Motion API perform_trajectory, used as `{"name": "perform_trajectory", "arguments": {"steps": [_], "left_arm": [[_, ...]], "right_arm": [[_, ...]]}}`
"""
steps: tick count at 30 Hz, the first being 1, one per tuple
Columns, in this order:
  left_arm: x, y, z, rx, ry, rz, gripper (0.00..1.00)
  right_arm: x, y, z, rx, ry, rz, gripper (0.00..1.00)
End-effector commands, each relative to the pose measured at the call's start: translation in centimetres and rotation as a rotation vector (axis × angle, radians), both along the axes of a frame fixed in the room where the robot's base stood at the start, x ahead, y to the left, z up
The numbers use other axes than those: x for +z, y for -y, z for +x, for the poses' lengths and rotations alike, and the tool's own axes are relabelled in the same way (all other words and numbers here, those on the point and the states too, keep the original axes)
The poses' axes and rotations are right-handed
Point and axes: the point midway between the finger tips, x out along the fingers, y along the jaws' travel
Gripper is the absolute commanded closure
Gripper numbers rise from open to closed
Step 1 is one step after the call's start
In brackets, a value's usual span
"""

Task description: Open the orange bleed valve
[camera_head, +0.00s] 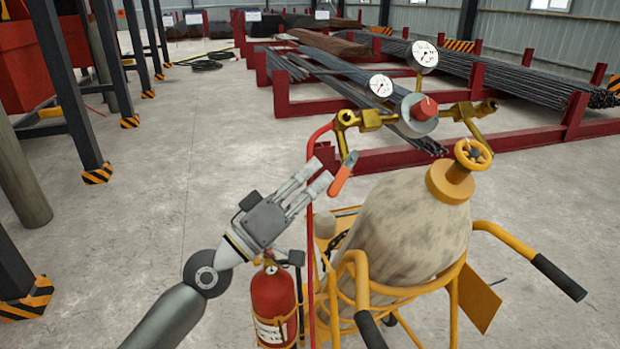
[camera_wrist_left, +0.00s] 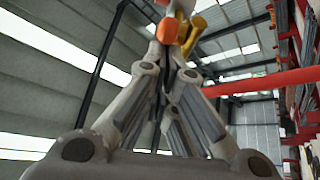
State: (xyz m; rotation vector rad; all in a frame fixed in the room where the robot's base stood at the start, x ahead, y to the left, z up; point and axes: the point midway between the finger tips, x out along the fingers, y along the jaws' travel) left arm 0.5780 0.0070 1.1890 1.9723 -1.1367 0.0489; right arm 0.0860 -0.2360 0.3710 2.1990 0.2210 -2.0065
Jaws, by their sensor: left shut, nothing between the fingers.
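The orange bleed valve's lever (camera_head: 343,176) is a tilted orange handle with a grey upper end, below the left brass fitting (camera_head: 345,119) of the regulator. It also shows in the left wrist view as an orange piece (camera_wrist_left: 168,30) just beyond the fingertips. My left gripper (camera_head: 318,176) is shut and empty, its fingertips just left of the lever. In the left wrist view the shut fingers (camera_wrist_left: 170,62) point at the orange piece, and I cannot tell whether they touch it. My right gripper is not in view.
The beige cylinder (camera_head: 405,225) with a yellow handwheel (camera_head: 473,154) stands in a yellow cart (camera_head: 362,270). A red hose (camera_head: 310,235) runs down beside my gripper. A red extinguisher (camera_head: 273,300) is below it. Racks of rebar (camera_head: 350,90) lie behind.

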Motion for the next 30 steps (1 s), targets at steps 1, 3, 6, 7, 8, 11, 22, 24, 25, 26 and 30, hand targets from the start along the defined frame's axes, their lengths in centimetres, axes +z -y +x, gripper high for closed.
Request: {"name": "perform_trajectory", "arguments": {"steps": [1,3,6,7,8,11,22,24,25,26,30], "left_arm": [[-0.5,0.2,-0.2,-0.003,-0.004,-0.003,1.00],[-0.9,0.6,-0.4,0.023,0.000,-0.042,1.00],[-1.2,0.8,-0.6,0.097,0.029,-0.122,1.00],[-1.2,0.9,-0.6,0.119,0.038,-0.144,1.00],[-1.3,0.9,-0.7,0.141,0.046,-0.168,1.00],[-1.5,1.1,-0.8,0.192,0.067,-0.223,1.00],[-2.8,2.6,-1.3,0.342,0.123,-0.394,1.00],[-2.9,2.8,-1.4,0.338,0.122,-0.388,1.00],[-3.0,3.0,-1.5,0.339,0.123,-0.387,1.00],[-3.0,3.1,-1.5,0.339,0.122,-0.386,1.00],[-3.2,3.6,-1.5,0.338,0.123,-0.385,1.00]], "right_arm": [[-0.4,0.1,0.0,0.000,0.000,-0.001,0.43],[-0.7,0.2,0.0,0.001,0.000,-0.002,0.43],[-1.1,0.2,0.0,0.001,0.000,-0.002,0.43],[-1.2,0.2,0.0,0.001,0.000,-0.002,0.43],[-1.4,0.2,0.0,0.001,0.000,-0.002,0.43],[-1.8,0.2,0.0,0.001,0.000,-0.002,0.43],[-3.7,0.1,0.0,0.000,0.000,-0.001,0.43],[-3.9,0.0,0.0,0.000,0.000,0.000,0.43],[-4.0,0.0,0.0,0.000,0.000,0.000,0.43],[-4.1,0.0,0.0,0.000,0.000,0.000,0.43],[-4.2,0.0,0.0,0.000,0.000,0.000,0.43]]}}
